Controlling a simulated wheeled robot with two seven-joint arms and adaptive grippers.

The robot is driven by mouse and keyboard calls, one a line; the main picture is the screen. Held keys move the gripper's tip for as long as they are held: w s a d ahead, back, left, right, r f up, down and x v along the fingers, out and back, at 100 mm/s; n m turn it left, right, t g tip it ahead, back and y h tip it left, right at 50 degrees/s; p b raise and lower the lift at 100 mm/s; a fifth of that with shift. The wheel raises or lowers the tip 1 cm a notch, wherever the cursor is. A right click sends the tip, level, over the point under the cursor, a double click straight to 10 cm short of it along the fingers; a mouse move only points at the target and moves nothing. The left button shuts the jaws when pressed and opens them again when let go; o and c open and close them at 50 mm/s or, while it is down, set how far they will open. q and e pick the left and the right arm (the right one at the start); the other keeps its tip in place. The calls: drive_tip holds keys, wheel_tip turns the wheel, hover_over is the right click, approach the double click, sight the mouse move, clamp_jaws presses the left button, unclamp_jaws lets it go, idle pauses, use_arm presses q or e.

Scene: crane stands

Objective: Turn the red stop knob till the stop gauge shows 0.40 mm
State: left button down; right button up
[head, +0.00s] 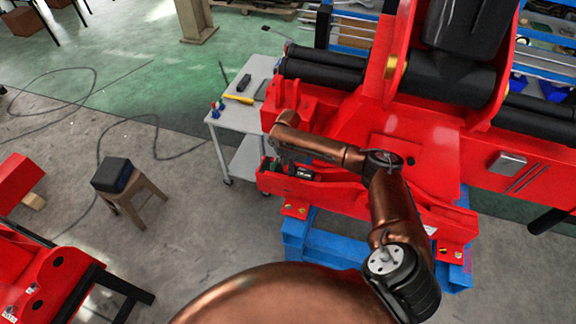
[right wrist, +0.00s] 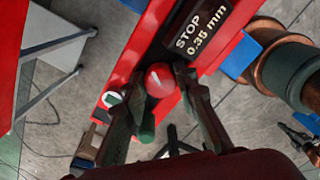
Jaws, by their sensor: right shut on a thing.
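The red stop knob (right wrist: 160,80) shows in the right wrist view as a round red cap between my fingertips. My right gripper (right wrist: 158,76) is shut on it, one dark finger on each side. The stop gauge (right wrist: 198,36) is a black display just beyond the knob and reads "STOP 0.35 mm". In the head view my right gripper (head: 277,160) is at the left end of the red machine (head: 345,195), small and partly hidden by my arm. The knob cannot be made out there. My left gripper does not show in the head view.
A white knob (right wrist: 112,98) and a green cylindrical part (right wrist: 147,128) are close to my fingers. A grey trolley (head: 238,112) with tools stands left of the machine. A wooden stool (head: 130,195) with a dark box stands farther left. Blue supports (head: 320,245) are under the machine.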

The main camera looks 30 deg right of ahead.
drive_tip(key=shift+n, duration=0.8)
drive_tip(key=o, duration=1.2)
drive_tip(key=shift+c, duration=0.2)
drive_tip(key=shift+r, duration=0.1)
drive_tip(key=shift+a+r, duration=0.1)
drive_tip(key=shift+r, duration=3.8)
